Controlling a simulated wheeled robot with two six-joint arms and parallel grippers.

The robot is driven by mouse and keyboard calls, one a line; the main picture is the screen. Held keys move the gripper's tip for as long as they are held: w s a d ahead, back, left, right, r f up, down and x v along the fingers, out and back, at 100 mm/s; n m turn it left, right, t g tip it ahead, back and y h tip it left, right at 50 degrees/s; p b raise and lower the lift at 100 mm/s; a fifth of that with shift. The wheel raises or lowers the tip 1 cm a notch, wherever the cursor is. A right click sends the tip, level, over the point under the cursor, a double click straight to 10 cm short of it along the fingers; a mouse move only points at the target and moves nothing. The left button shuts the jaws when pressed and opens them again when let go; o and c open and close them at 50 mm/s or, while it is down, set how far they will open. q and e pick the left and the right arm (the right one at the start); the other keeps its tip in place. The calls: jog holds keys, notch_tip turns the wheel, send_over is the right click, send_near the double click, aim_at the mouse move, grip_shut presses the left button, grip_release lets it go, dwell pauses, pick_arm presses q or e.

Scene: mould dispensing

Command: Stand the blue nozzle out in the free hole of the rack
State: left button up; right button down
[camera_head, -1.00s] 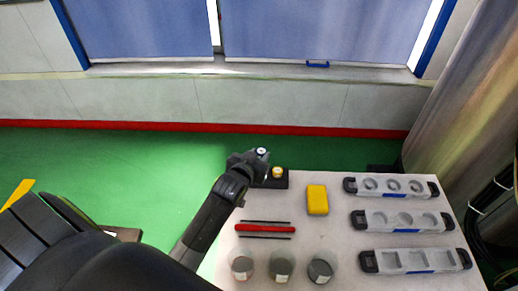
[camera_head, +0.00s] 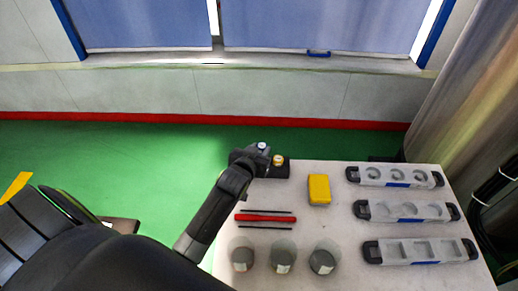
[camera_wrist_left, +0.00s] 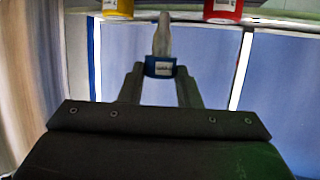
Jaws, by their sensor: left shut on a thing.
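My left gripper (camera_head: 259,152) is shut on the blue nozzle (camera_wrist_left: 161,67). In the left wrist view its two fingers hold the blue collar between them, and the grey tapered tip points up in that picture. In the head view the gripper is at the back left corner of the table, beside the black rack (camera_head: 280,172). A yellow nozzle (camera_head: 278,160) stands in the rack. In the wrist view the yellow nozzle and a red nozzle (camera_wrist_left: 222,10) show at the top edge. The gripper hides part of the rack, and I cannot see the free hole. My right gripper is not in view.
On the table (camera_head: 335,225) are a yellow box (camera_head: 319,189), a red tool (camera_head: 265,218) between thin dark rods, several grey moulds at the right, including the back one (camera_head: 395,176), and 3 cups, including the middle one (camera_head: 283,257), at the front.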

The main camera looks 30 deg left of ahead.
pick_arm(q)
jog(key=shift+f+b, duration=1.05)
jog(key=shift+f, duration=0.6)
jog(key=shift+f+b, duration=0.8)
jog(key=shift+f, duration=0.35)
jog(key=shift+f, duration=0.2)
jog(key=o, duration=1.1)
jog(key=shift+c, duration=0.2)
jog(key=shift+s, duration=0.15)
jog(key=b+v, duration=0.1)
jog(key=v, duration=1.6)
jog(key=shift+s, duration=0.15)
